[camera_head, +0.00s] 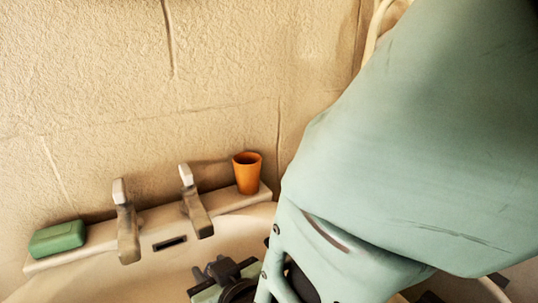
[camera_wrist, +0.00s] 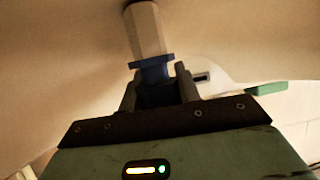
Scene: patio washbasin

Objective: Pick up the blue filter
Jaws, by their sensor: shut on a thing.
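The blue filter (camera_wrist: 155,72) is between the two fingers of my gripper (camera_wrist: 158,88) in the wrist view. Its blue flange shows just beyond the fingertips, and its lower part is hidden between them. A pale faceted piece (camera_wrist: 147,30) extends from the blue part to the top edge; I cannot tell whether it belongs to the filter. My gripper is shut on the filter. In the head view only a dark part of my gripper's end shows low in the basin, and my arm covers the right side. The filter is not visible there.
Two taps (camera_head: 127,225) (camera_head: 194,205) stand on the washbasin's back ledge (camera_head: 155,218). A green soap bar (camera_head: 57,240) lies at its left end and an orange cup (camera_head: 247,175) stands at its right end. The textured wall (camera_head: 90,90) rises close behind.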

